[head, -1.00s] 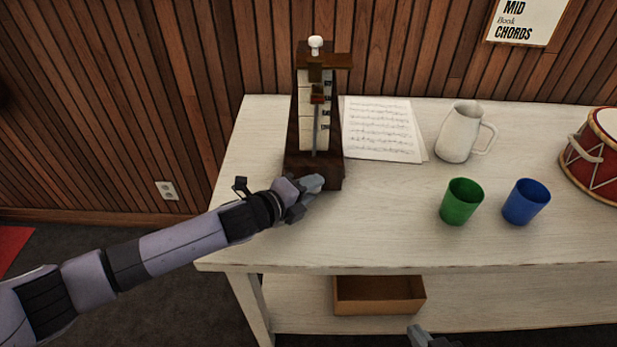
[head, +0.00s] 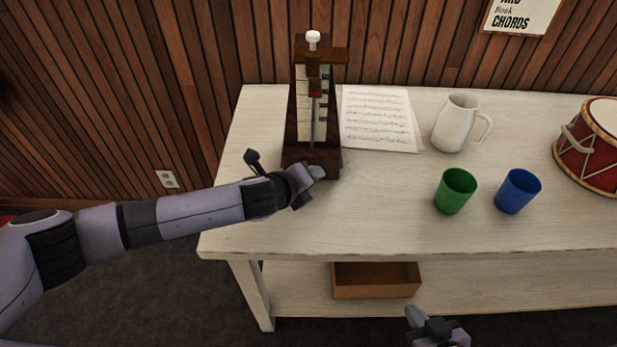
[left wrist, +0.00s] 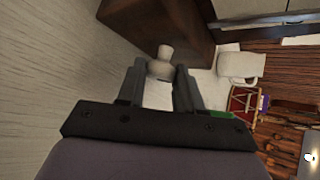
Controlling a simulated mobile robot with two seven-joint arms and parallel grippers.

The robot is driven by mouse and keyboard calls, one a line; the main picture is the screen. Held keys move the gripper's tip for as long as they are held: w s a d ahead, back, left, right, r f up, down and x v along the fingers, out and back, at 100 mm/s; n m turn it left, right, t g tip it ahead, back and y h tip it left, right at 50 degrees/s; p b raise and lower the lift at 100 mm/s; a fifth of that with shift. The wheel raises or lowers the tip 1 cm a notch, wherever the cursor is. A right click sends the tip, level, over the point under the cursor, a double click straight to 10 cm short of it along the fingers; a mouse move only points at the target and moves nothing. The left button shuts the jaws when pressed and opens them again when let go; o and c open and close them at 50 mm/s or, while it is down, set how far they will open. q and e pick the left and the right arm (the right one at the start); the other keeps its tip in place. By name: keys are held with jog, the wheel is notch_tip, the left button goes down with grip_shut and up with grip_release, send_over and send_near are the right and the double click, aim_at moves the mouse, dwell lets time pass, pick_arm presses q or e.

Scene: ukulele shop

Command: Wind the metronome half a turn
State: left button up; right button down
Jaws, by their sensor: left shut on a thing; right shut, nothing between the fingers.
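The metronome (head: 311,120) is a tall dark wooden case with a pale scale, a pendulum rod and a white knob on top. It stands upright near the table's left end. My left gripper (head: 316,173) is at the case's lower front. In the left wrist view my left gripper (left wrist: 158,70) is shut on a small pale winding key (left wrist: 160,62) beside the dark metronome base (left wrist: 165,22). The key is hidden by the gripper in the head view. My right gripper (head: 415,316) is shut and empty, low in front of the table.
Sheet music (head: 377,118) lies right of the metronome. A white pitcher (head: 455,124), a green cup (head: 455,191), a blue cup (head: 518,191) and a red drum (head: 590,150) stand further right on the white table (head: 350,225). An open box (head: 375,289) sits on the lower shelf.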

pick_arm(q)
jog(key=shift+a+f, duration=0.1)
jog(key=o, duration=1)
jog(key=shift+s, duration=0.1)
jog(key=shift+v, duration=3.5)
